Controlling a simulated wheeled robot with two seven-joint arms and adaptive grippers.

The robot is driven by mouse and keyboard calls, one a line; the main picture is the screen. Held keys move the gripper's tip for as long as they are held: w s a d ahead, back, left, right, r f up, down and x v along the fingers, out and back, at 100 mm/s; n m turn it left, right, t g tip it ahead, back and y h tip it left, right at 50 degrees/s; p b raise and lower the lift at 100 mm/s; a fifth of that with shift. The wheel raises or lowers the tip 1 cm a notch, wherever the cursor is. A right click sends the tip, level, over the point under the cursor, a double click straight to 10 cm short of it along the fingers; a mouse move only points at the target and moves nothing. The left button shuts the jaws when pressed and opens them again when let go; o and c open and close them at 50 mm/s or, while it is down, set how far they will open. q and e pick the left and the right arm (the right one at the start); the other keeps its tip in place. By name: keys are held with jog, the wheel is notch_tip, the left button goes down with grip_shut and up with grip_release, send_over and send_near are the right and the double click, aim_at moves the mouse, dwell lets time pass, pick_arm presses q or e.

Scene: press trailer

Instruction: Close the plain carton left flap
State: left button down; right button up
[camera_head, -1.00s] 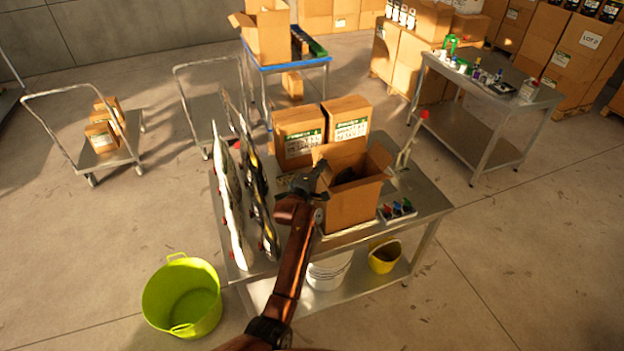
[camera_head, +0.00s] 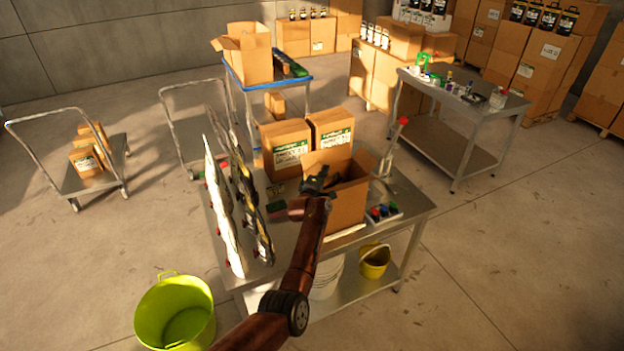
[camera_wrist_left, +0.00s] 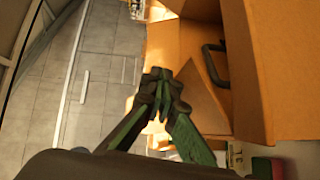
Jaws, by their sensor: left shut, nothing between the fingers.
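The plain carton (camera_head: 347,208) stands upright on the metal table, its top open. A back flap (camera_head: 322,158) and a right flap (camera_head: 366,164) stand up. My left gripper (camera_head: 318,180) is at the carton's left top edge and hides the left flap there. In the left wrist view the shut fingertips (camera_wrist_left: 160,76) are empty, beside a slanting cardboard panel (camera_wrist_left: 203,98) of the carton (camera_wrist_left: 258,65). I cannot tell whether they touch it. A dark handle-shaped item (camera_wrist_left: 214,62) shows inside the carton. My right gripper is in neither view.
Two labelled cartons (camera_head: 287,147) stand behind the plain one. A rack of upright pouches (camera_head: 222,200) is at the left of the table (camera_head: 408,208). A small tray of coloured items (camera_head: 382,213) and a red-knobbed lever (camera_head: 403,121) are to the right.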

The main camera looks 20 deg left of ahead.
pick_arm(q)
jog(key=shift+w+d+m, duration=0.15)
jog(key=shift+w+m, duration=0.05)
jog(key=shift+m, duration=0.1)
jog(key=shift+w+d+f+g, duration=0.1)
jog(key=shift+d+f+g, duration=0.1)
jog(key=shift+g, duration=0.2)
jog(key=shift+w+d+f+m+g+y, duration=0.1)
jog(key=shift+w+f+m+g+y, duration=0.1)
jog(key=shift+m+g+y, duration=0.35)
jog(key=shift+w+d+f+m+g+b, duration=0.1)
jog(key=shift+f+m+g+b, duration=0.6)
jog(key=shift+g, duration=0.25)
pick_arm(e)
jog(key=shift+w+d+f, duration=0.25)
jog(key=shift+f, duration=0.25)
pick_arm(q)
jog(key=shift+y, duration=0.25)
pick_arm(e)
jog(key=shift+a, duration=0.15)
pick_arm(q)
jog(key=shift+r, duration=0.1)
